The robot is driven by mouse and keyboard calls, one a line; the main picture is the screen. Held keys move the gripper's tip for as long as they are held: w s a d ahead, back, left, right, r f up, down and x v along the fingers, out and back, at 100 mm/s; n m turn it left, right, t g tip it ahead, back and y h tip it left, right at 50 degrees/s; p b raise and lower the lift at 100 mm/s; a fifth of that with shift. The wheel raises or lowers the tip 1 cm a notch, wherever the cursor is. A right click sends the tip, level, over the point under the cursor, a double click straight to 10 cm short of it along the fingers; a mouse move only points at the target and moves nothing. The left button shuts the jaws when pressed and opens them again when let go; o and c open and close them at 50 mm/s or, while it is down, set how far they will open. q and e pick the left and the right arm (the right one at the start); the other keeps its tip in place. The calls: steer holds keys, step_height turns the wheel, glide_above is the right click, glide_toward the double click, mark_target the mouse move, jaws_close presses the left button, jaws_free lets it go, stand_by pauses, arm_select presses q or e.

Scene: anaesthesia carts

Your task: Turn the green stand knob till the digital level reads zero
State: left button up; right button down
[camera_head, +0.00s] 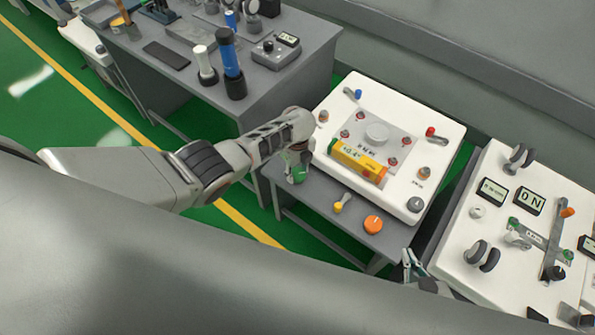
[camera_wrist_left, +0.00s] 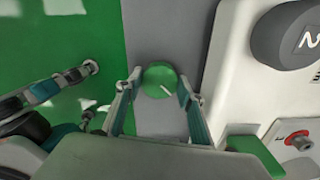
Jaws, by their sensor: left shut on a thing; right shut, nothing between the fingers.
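The green stand knob (camera_head: 299,175) is at the front left of the white stand (camera_head: 440,150), partly hidden by my gripper. In the left wrist view the knob (camera_wrist_left: 160,78) is round with a white pointer line. My left gripper (camera_head: 297,155) is shut on it, with a fingertip on each side. The yellow digital level (camera_head: 358,162) lies on the stand's grey plate (camera_head: 398,138). Its small green display seems to read about +0.4°. My right gripper (camera_head: 411,266) is shut and empty near the lower middle, apart from the stand.
An orange knob (camera_head: 373,225) and a yellow-tipped lever (camera_head: 342,203) are near the stand's front. A second white panel (camera_head: 480,225) with dials and displays stands at the right. A grey table (camera_head: 175,75) with bottles and a meter is behind left.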

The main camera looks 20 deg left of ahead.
mark_target(298, 173)
arm_select(q)
steer(key=m, duration=0.4)
steer(key=shift+s+f+m, duration=0.1)
steer(key=shift+m, duration=0.3)
stand_by(0.4)
steer(key=o, duration=1.1)
steer(key=shift+r, duration=0.2)
steer(key=shift+d+r, duration=0.15)
steer(key=shift+r, duration=0.4)
step_height(298, 173, up, 11)
steer(key=shift+f, duration=0.2)
steer(key=shift+f, duration=0.1)
